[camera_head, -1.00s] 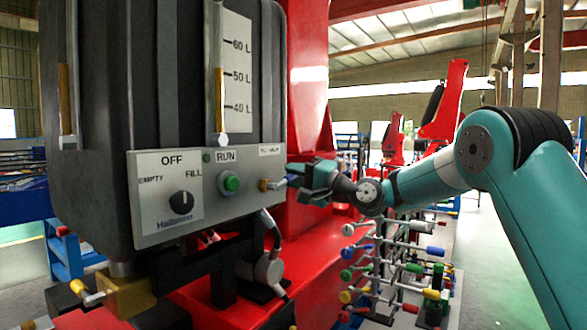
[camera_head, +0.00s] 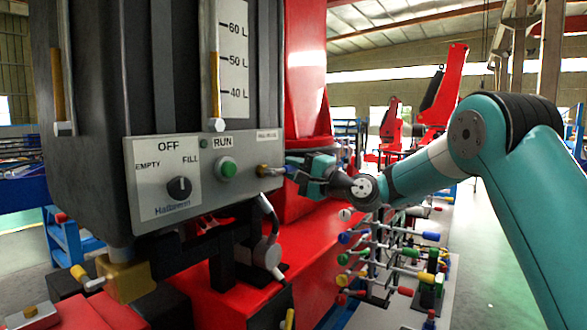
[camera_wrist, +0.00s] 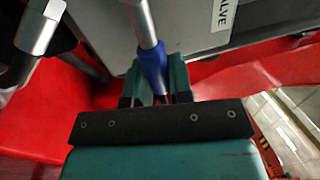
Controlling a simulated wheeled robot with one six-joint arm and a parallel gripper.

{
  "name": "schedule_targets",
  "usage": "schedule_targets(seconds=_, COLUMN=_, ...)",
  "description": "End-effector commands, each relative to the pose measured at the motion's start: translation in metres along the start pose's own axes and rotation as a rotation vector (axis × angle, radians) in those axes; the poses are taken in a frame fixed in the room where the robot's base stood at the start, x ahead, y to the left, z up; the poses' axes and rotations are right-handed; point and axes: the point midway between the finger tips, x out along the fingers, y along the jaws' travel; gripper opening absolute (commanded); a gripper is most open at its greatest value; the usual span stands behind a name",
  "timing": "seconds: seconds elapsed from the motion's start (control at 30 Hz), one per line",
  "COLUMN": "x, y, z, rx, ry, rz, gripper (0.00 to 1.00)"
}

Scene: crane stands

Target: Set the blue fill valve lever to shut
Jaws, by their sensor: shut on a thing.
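The fill valve lever (camera_head: 277,171) sticks out to the right from a brass valve fitting (camera_head: 263,170) at the right end of the grey control panel (camera_head: 205,203). In the wrist view its metal rod runs down to a blue grip (camera_wrist: 153,68). My gripper (camera_head: 292,167) is at the lever's outer end, just right of the panel. In the wrist view my gripper (camera_wrist: 154,85) is shut on the blue grip, with a teal finger on each side. The lower end of the grip is partly hidden between the fingers.
The panel carries a black OFF/EMPTY/FILL knob (camera_head: 179,188) and a green RUN button (camera_head: 228,169). A dark tank (camera_head: 185,70) stands above it. A rack of coloured-knob levers (camera_head: 385,255) stands below my arm. A red crane base (camera_head: 215,280) lies below the panel.

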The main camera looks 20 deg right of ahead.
Motion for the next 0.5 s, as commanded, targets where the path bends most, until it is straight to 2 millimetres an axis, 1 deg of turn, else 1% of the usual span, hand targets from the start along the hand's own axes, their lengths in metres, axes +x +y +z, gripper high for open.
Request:
schedule_targets(seconds=0.03, x=0.0001, y=-0.0005, z=-0.0003, rx=0.003, ry=0.001, rz=-0.002, gripper=0.00)
schedule_targets(seconds=0.07, x=0.0001, y=-0.0005, z=-0.0003, rx=0.002, ry=0.001, rz=-0.001, gripper=0.27)
schedule_targets(seconds=0.1, x=0.0001, y=-0.0004, z=-0.0003, rx=0.002, ry=0.001, rz=-0.001, gripper=0.36)
schedule_targets(seconds=0.13, x=0.0001, y=-0.0003, z=-0.0002, rx=0.002, ry=0.001, rz=-0.001, gripper=0.43)
schedule_targets(seconds=0.17, x=0.0001, y=-0.0002, z=-0.0002, rx=0.002, ry=0.000, rz=-0.001, gripper=0.46)
schedule_targets(seconds=0.4, x=-0.0004, y=0.0002, z=-0.0001, rx=0.001, ry=0.000, rz=0.000, gripper=0.46)
schedule_targets(seconds=0.5, x=-0.0053, y=0.0015, z=-0.0008, rx=0.001, ry=0.001, rz=0.000, gripper=0.46)
